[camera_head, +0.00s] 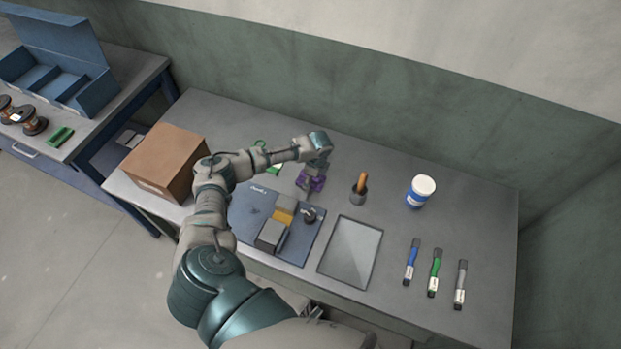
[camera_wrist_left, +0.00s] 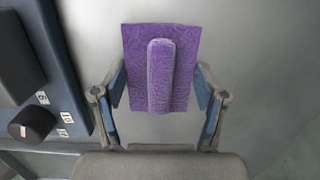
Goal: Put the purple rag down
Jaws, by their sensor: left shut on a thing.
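The purple rag (camera_head: 318,184) is at the back middle of the grey table (camera_head: 420,290), under my left gripper (camera_head: 312,172). In the left wrist view the rag (camera_wrist_left: 133,50) is a flat purple square with a raised rounded ridge (camera_wrist_left: 160,75) down its middle. The fingers of my left gripper (camera_wrist_left: 160,87) stand on either side of the ridge and are shut on the rag. The grey tabletop shows behind it; I cannot tell whether the rag touches it. My right gripper is not in view.
A cardboard box (camera_head: 165,160) stands at left.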

